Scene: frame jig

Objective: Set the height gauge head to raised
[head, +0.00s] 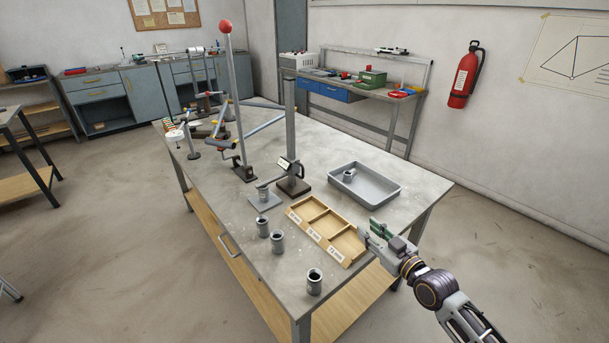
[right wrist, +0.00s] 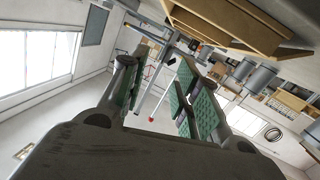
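The height gauge stands on the bench, with an upright grey column (head: 290,125) on a dark base (head: 294,188). Its head (head: 287,165), with a small display, sits low on the column. An arm from the head reaches left, over a grey cylinder (head: 263,192) on a flat plate (head: 265,203); I cannot tell whether they touch. My right gripper (head: 373,231) is at the bench's right side, beside the wooden tray and well apart from the gauge. In the right wrist view (right wrist: 156,82) its green-padded fingers are apart with nothing between them. My left gripper is not in view.
A wooden tray (head: 318,227) with labelled compartments lies between my right gripper and the gauge. A grey bin (head: 386,195) holds one cylinder. Several loose cylinders (head: 314,283) stand near the front edge. A tall rod with a red ball (head: 225,26) rises left of the gauge.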

